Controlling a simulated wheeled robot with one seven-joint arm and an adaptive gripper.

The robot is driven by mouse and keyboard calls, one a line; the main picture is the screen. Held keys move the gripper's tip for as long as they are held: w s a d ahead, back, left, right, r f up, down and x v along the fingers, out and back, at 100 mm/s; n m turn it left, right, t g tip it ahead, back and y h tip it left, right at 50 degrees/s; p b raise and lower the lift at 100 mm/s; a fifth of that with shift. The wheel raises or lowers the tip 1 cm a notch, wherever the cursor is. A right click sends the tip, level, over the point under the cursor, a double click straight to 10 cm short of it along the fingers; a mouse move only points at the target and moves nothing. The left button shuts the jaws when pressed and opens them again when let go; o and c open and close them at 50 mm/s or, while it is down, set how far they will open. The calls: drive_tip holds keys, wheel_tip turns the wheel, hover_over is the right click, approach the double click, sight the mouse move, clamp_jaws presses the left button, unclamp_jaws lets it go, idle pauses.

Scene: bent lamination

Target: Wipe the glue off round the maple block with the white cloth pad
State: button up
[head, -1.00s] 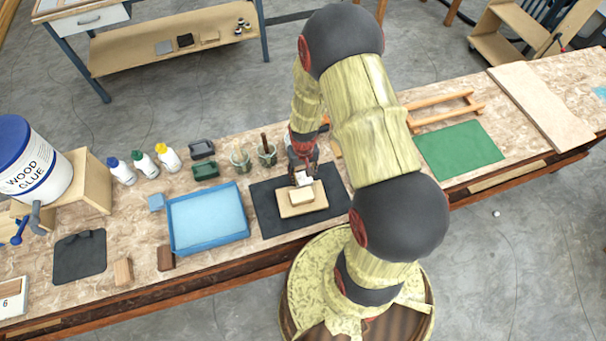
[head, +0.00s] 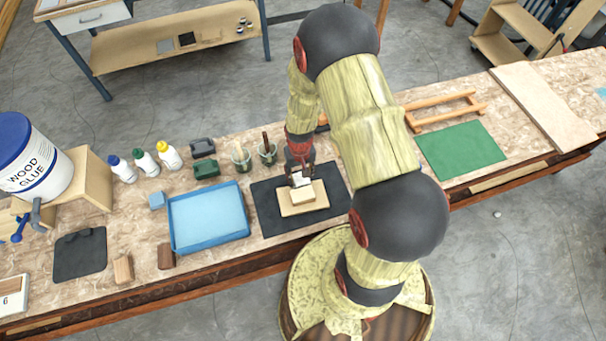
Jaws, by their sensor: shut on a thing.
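The maple block (head: 303,194) is a small pale block lying on a larger pale board (head: 303,208). The board rests on a dark mat (head: 272,222) on the workbench. My gripper (head: 300,174) is at the far side of the block and is shut on the white cloth pad (head: 301,180). The pad is low, near the block's far edge; I cannot tell whether it touches the block or the board. Any glue round the block is too small to make out. My gripper hides part of the pad.
A blue tray (head: 176,243) lies left of the mat. Glass jars (head: 242,159) with brushes, dark green and grey tools and glue bottles (head: 169,156) stand behind it. A green mat (head: 460,150) lies to the right, beyond my arm.

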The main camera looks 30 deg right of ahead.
drive_tip(key=shift+a, duration=0.2)
drive_tip(key=shift+w+a+f, duration=0.1)
drive_tip(key=shift+w+a, duration=0.2)
drive_tip(key=shift+a, duration=0.35)
drive_tip(key=shift+a, duration=0.1)
drive_tip(key=shift+w+a+f, duration=0.1)
drive_tip(key=shift+w+a, duration=0.05)
drive_tip(key=shift+a, duration=0.55)
drive_tip(key=shift+d, duration=0.2)
drive_tip(key=shift+s+d, duration=0.25)
drive_tip(key=shift+d, duration=0.4)
drive_tip(key=shift+d, duration=0.1)
